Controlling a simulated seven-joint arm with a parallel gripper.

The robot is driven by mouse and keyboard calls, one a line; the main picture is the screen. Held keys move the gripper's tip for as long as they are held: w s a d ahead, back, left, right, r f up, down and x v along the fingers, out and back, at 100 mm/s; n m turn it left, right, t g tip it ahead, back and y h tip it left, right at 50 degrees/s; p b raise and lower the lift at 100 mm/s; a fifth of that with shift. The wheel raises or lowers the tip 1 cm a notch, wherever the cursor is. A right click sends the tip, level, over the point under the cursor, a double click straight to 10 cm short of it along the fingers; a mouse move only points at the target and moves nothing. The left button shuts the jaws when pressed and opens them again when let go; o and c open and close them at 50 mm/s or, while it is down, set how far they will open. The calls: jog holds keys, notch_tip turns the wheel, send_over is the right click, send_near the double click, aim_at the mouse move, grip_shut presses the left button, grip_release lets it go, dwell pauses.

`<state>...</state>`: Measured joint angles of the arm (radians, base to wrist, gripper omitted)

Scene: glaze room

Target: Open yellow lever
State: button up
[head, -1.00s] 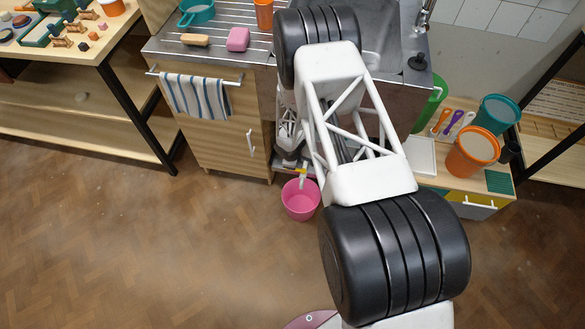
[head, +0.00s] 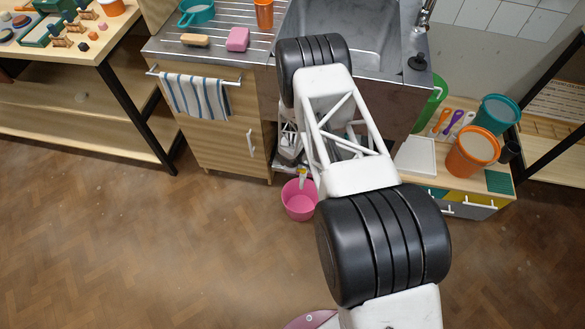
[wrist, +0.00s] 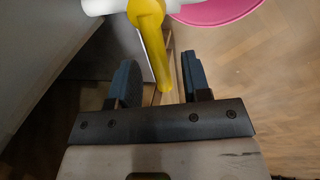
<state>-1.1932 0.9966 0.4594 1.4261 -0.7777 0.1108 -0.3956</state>
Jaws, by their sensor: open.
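The yellow lever (wrist: 158,52) shows in the wrist view. Its round hub sits on a white pipe (wrist: 103,5) and its handle points down the picture. My gripper (wrist: 158,68) is open, with one dark finger on each side of the handle. The handle's end lies in the gap between the fingers; I see space on both sides, and I cannot tell if anything touches in depth. In the head view, the lever and my gripper are mostly hidden under the sink, beside my arm.
A pink bucket (head: 297,202) stands on the floor below the pipe; its rim shows in the wrist view (wrist: 215,10). A wooden cabinet (head: 225,135) with a striped towel stands left of my arm. The sink (head: 380,50) is above. Open floor lies in front.

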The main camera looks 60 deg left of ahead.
jog(key=shift+f, duration=0.1)
grip_shut()
dwell(0.3)
jog(key=shift+n, duration=0.3)
jog(key=d+n+g, duration=0.1)
jog(key=d+n, duration=0.1)
jog(key=n, duration=0.3)
jog(key=d+n+g, duration=0.1)
jog(key=d+n, duration=0.1)
jog(key=n, duration=0.2)
jog(key=d+n, duration=0.2)
jog(key=n, duration=0.3)
jog(key=shift+s+d+n+g, duration=0.1)
jog(key=shift+d+n+g, duration=0.05)
jog(key=shift+n+g, duration=0.2)
jog(key=shift+w+d+n+g, duration=0.15)
jog(key=shift+w+d+n, duration=0.1)
jog(key=shift+n, duration=0.45)
jog(key=shift+w+d+n+g, duration=0.1)
jog(key=shift+w+d+n, duration=0.1)
jog(key=shift+n, duration=0.45)
